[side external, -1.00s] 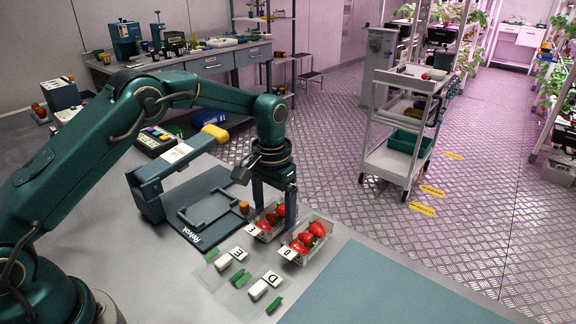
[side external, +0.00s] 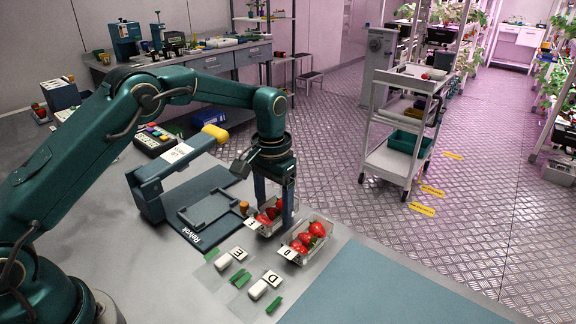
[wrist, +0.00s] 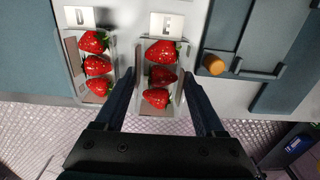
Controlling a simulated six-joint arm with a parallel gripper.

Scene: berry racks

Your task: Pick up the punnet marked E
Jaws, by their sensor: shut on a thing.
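A dark scale-like stand with a frame (side external: 205,207) and an orange-brown knob (side external: 244,207) is to the left. A blue mat (side external: 390,290) lies clear at right.

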